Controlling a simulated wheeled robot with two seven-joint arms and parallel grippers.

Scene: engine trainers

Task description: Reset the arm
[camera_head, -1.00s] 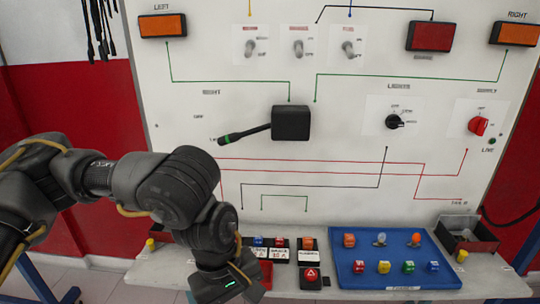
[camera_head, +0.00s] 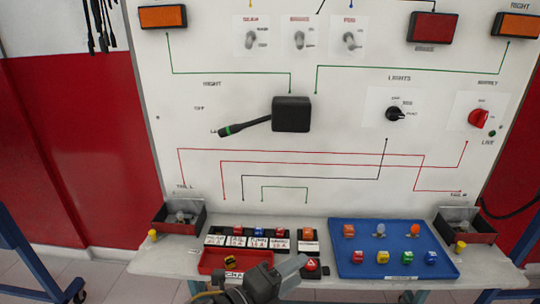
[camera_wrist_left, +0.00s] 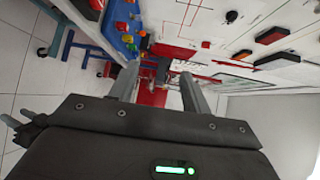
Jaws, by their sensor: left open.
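My left gripper (camera_head: 288,270) shows at the bottom centre of the head view, in front of the shelf, with most of its arm out of the picture below. In the left wrist view my left gripper (camera_wrist_left: 160,82) has its two grey fingers spread apart, with nothing held between them. The trainer board and shelf lie beyond the fingers there, tilted. My right gripper is in neither view.
The white shelf (camera_head: 180,263) holds a red tray (camera_head: 210,262), labelled fuses (camera_head: 258,242), a blue tray (camera_head: 352,270) of coloured parts and dark bins (camera_head: 180,218) at both ends. The upright board (camera_head: 240,105) carries a lever (camera_head: 245,126), switches and lamps.

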